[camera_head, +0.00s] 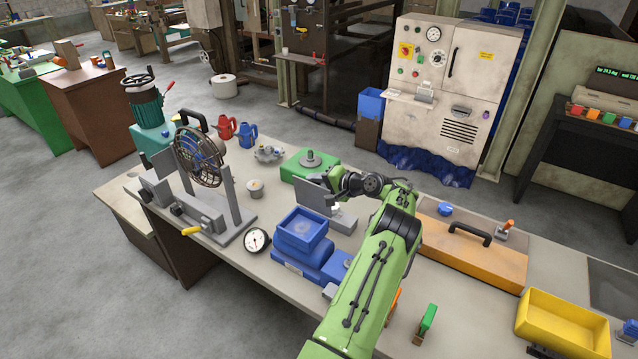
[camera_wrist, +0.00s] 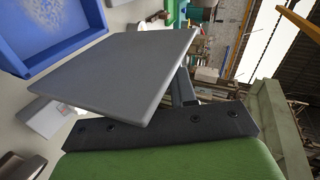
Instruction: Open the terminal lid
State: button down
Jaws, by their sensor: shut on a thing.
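The terminal lid (camera_head: 313,199) is a flat grey plate, standing steeply tilted at the left of a low pale box (camera_head: 343,222) on the bench. My gripper (camera_head: 329,182) is at the lid's upper right edge and is shut on it; the fingertips are small and partly hidden in the head view. In the wrist view the lid (camera_wrist: 125,65) is a large plain grey panel that fills the middle and hides most of the jaws. Part of a pale box (camera_wrist: 55,118) shows beneath it.
A blue tray on a blue base (camera_head: 300,232) stands close in front of the lid. A green block with a round disc (camera_head: 310,164) is just behind. A caged fan (camera_head: 200,160) stands left, and an orange-brown panel with a black handle (camera_head: 470,250) lies right.

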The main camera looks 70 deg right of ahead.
jog(key=shift+r, duration=0.15)
jog(key=c, duration=1)
grip_release()
jog(key=b+v, duration=0.1)
jog(key=v, duration=1.4)
jog(key=shift+s, duration=0.35)
jog(key=shift+c, duration=0.3)
